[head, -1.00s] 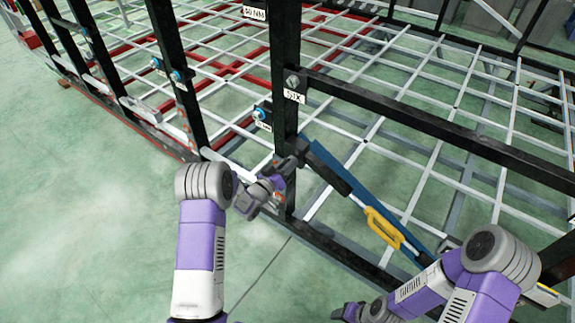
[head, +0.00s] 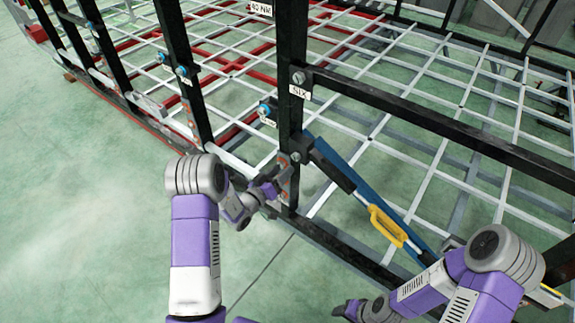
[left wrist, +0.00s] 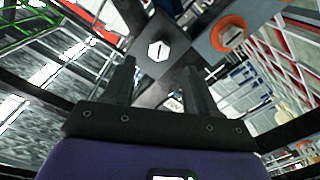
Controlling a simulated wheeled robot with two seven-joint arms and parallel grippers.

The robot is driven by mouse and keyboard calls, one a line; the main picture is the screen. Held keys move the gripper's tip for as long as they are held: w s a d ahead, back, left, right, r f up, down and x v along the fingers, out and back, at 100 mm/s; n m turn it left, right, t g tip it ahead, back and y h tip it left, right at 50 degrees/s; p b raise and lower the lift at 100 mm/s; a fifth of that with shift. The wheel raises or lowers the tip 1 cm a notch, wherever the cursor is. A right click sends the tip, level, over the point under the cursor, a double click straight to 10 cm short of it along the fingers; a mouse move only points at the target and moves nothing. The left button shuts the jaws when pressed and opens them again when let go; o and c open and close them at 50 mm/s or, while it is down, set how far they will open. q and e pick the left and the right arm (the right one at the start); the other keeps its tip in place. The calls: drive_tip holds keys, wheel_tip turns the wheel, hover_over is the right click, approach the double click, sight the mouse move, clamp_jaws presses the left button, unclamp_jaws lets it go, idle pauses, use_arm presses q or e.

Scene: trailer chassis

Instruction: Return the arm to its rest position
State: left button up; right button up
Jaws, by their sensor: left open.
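My left gripper (head: 284,184) is beside the lower part of the black corner post (head: 290,75) of the trailer chassis. In the left wrist view its two dark fingers (left wrist: 160,85) are apart with nothing between them. A plate with a pale hex bolt head (left wrist: 158,50) shows just beyond the fingertips, and an orange ring (left wrist: 229,34) lies to its right. I cannot tell if a finger touches the post. My right gripper (head: 348,310) is low in the head view, partly cut off, and its finger opening is unclear.
A blue bar with a yellow handle (head: 388,226) slopes down right from the post. A black rail (head: 420,120) runs right, over a white grid floor (head: 400,150). More black posts (head: 180,70) stand at left. The green floor (head: 80,220) at left is clear.

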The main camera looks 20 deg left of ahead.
use_arm(q)
drive_tip(key=shift+v, duration=0.9)
drive_tip(key=s+d+f+g+h, duration=0.5)
drive_tip(key=s+d+f+g, duration=0.75)
drive_tip(key=s, duration=0.25)
drive_tip(key=s+f+g+y, duration=0.2)
drive_tip(key=s+f+y, duration=0.1)
drive_tip(key=s, duration=0.4)
drive_tip(key=s+f+g+y, duration=0.2)
drive_tip(key=s+f+y, duration=0.2)
drive_tip(key=s, duration=0.4)
drive_tip(key=shift+a+f+n, duration=0.25)
drive_tip(key=shift+f+n, duration=0.05)
drive_tip(key=shift+f, duration=0.4)
